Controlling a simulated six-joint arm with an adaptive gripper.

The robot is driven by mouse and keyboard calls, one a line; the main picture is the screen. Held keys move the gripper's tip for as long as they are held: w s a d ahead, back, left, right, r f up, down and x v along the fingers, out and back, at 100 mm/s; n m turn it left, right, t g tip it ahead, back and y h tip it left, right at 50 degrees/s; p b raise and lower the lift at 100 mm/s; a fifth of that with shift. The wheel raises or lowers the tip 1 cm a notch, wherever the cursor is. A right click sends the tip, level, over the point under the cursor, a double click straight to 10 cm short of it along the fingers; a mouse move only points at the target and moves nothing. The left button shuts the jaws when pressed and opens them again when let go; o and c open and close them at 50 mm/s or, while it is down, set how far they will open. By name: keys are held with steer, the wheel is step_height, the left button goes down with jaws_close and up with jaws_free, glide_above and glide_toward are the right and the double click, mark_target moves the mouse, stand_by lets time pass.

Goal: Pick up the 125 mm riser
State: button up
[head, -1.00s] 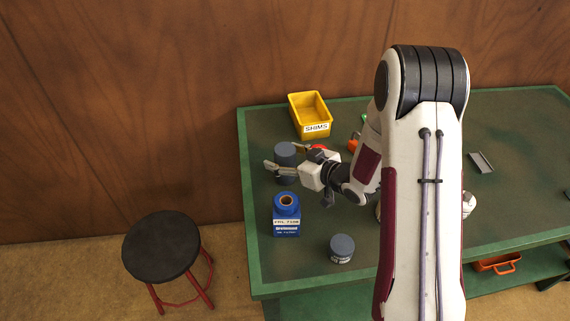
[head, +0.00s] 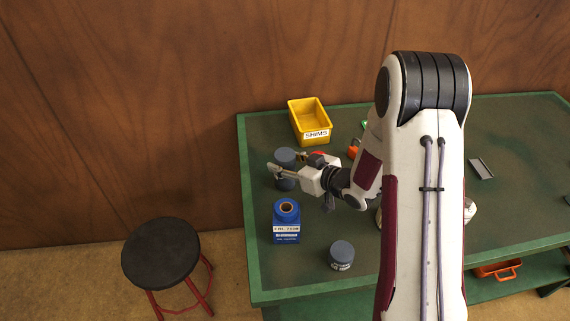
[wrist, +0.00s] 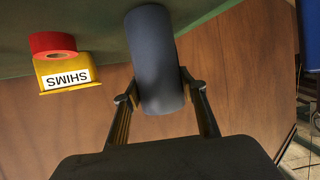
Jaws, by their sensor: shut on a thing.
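The riser is a tall dark grey cylinder (head: 285,155) near the table's far left, in front of the yellow bin. No label shows on its visible side. My gripper (head: 287,167) reaches it from the right, with one finger on either side. In the wrist view the cylinder (wrist: 152,50) stands between the two fingers of my gripper (wrist: 158,88), which are shut on it. I cannot tell whether its base touches the table. A shorter grey cylinder (head: 342,254) with a label stands nearer the front edge.
A blue labelled container (head: 286,228) stands just in front of the riser. The yellow SHIMS bin (head: 316,136) is behind it. A red roll (wrist: 52,43) shows beside the bin in the wrist view. A grey metal piece (head: 481,169) lies right. A black stool (head: 160,253) stands left.

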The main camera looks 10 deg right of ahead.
steer(key=shift+r, duration=4.8)
